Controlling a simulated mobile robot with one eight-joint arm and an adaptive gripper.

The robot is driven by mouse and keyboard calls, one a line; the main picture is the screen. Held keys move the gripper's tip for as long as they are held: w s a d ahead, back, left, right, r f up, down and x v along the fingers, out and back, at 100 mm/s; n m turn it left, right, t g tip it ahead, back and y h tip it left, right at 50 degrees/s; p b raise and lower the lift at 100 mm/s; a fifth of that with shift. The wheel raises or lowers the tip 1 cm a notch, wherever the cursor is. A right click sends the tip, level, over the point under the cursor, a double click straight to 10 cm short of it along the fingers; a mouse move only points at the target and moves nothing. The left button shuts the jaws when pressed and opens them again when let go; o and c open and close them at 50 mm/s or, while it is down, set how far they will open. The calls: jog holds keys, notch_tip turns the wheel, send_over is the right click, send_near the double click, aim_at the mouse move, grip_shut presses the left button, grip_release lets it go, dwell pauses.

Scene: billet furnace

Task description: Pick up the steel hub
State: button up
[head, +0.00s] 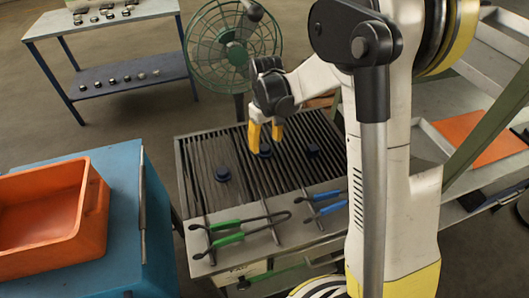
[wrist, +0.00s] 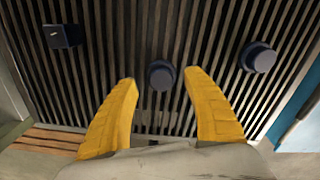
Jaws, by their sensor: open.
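Three dark blue-grey pieces lie apart on a slatted grate. The middle piece (head: 265,151) is round and stepped, like a hub; in the wrist view it (wrist: 161,75) shows just beyond and between my fingertips. Another round, flanged piece (head: 222,173) lies to its left in the head view and at the upper right (wrist: 258,57) in the wrist view. The third piece (head: 312,151) looks block-shaped with a pale mark in the wrist view (wrist: 64,36). I cannot tell for sure which is the steel hub. My gripper (head: 265,133) is open and empty, pointing down above the middle piece.
The grate table (head: 190,190) carries green-handled tongs (head: 228,237) and blue-handled tongs (head: 320,207) at its front. A green fan (head: 232,48) stands behind it. An orange bin (head: 92,215) sits on a blue cabinet (head: 125,200) at left. A bench (head: 110,25) stands at the back left.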

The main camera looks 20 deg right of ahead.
aim_at(265, 147)
notch_tip(265, 147, down, 3)
jog(key=shift+w+a+f+b, duration=0.1)
jog(key=shift+b, duration=0.35)
jog(key=shift+c, duration=0.5)
grip_shut()
jog(key=shift+r, duration=0.2)
